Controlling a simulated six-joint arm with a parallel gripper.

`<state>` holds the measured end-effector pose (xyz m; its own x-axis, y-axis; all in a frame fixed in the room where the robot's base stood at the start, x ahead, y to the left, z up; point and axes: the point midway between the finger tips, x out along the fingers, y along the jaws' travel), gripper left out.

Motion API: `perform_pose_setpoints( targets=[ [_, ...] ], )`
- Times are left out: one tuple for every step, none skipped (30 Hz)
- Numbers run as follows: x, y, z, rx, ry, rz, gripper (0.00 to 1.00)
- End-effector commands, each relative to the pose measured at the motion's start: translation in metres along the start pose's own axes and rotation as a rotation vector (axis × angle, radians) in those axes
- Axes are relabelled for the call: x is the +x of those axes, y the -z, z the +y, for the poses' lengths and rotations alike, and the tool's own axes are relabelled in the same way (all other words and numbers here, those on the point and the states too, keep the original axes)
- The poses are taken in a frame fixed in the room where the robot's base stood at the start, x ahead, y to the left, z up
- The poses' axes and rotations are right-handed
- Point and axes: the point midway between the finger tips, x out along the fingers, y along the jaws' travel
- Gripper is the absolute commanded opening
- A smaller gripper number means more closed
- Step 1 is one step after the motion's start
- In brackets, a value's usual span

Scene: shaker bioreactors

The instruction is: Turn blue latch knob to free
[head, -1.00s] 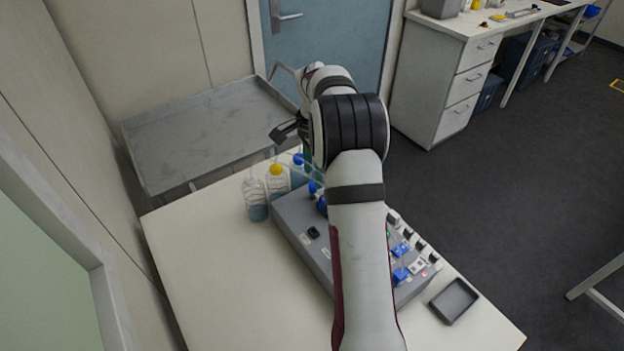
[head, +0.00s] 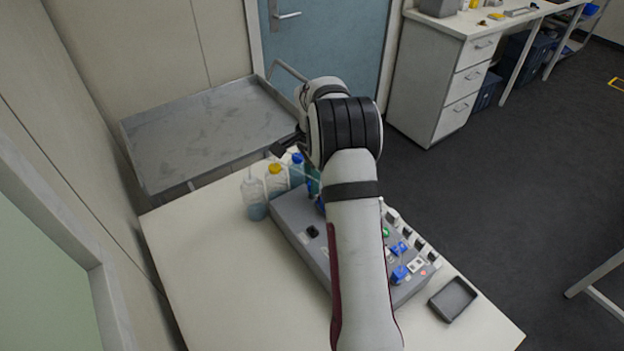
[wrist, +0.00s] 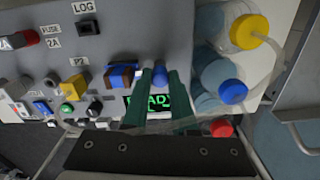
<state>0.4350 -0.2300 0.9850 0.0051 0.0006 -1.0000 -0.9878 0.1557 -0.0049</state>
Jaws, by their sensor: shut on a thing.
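The blue latch knob (wrist: 160,76) is on the grey panel near the top of the wrist view. My gripper (wrist: 160,82) has its two teal fingers closed around the knob, one finger on each side. Only a small part of the knob shows between the fingertips. Behind the fingers, a green lit display (wrist: 150,103) is partly covered and seems to read "READY".
A blue part with orange (wrist: 121,76) sits just left of the fingers. A yellow knob (wrist: 73,86) is farther left. Capped bottles (head: 255,198) stand close beside the panel. A small dark tray (head: 453,299) lies on the right part of the table.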

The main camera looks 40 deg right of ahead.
Motion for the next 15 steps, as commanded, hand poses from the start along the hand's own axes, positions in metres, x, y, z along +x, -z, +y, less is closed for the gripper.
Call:
perform_pose_setpoints(
  targets=[
    [-0.0002,0.0,-0.0002,0.0,0.001,0.0,0.0],
    [-0.0003,0.0,-0.0002,0.0,0.001,0.0,0.0],
    [-0.0003,0.0,-0.0002,0.0,0.001,0.0,0.0],
    [-0.0003,0.0001,-0.0002,-0.001,0.001,0.0,0.0],
    [-0.0003,0.0001,-0.0002,-0.003,0.001,0.0,0.0],
    [-0.0003,0.0001,-0.0002,-0.007,0.001,0.0,0.0],
    [-0.0003,0.0001,-0.0002,-0.011,0.001,0.0,0.0],
    [-0.0003,0.0001,-0.0002,-0.017,0.001,0.0,0.0],
    [-0.0003,0.0002,-0.0002,-0.027,0.001,0.0,0.0],
    [-0.0004,0.0002,-0.0002,-0.038,0.001,0.001,0.0],
    [-0.0003,0.0002,-0.0003,-0.05,0.0,0.001,0.0],
    [-0.0003,0.0003,-0.0003,-0.069,0.0,0.001,0.0],
    [-0.0003,0.0004,-0.0003,-0.085,0.0,0.001,0.0],
    [-0.0003,0.0004,-0.0003,-0.104,0.0,0.001,0.0],
    [-0.0002,0.0005,-0.0003,-0.13,0.0,0.001,0.0]
  ],
)
